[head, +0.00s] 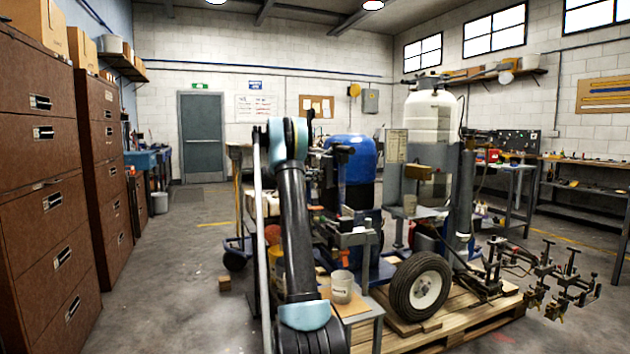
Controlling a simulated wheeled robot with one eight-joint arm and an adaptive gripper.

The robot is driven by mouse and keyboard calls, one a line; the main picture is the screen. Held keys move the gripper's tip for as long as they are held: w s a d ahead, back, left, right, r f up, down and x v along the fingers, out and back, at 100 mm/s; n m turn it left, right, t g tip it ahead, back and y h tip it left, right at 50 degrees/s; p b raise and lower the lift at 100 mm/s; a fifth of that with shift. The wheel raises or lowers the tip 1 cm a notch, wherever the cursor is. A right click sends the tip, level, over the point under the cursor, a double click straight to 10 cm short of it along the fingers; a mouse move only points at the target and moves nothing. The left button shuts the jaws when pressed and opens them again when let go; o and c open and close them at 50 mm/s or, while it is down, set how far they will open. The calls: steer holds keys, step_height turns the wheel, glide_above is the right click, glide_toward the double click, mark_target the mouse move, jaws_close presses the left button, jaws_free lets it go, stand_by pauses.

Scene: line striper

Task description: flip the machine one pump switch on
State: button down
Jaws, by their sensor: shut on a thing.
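My arm rises from the bottom middle of the head view and bends at a pale blue joint in front of a line striper. My gripper is hidden beyond that joint, so its jaws and anything in them do not show. The striper has a blue tank (351,158), a tall white tank (431,128), dark brackets and a grey frame. I cannot make out a pump switch or a label for machine one. Part of the striper's left side is behind my arm.
A wooden pallet (480,318) and a black tyre (419,286) are at the front right. Metal clamps (569,283) stick out right of them. A white cup (342,286) stands beside my arm. Brown cabinets (44,200) line the left; open floor lies between.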

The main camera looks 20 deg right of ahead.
steer(key=r+y, duration=0.1)
steer(key=y, duration=0.1)
steer(key=r+y, duration=0.1)
steer(key=shift+w+a+m+g+y, duration=0.2)
steer(key=shift+m+g+y, duration=0.2)
steer(key=y, duration=0.2)
steer(key=r+y, duration=0.1)
steer(key=y, duration=0.1)
steer(key=shift+d+r+m+g, duration=0.2)
steer(key=shift+m+g, duration=0.1)
steer(key=shift+m, duration=0.1)
steer(key=shift+y, duration=0.3)
steer(key=c, duration=1.6)
jaws_free()
steer(key=shift+w+f, duration=0.1)
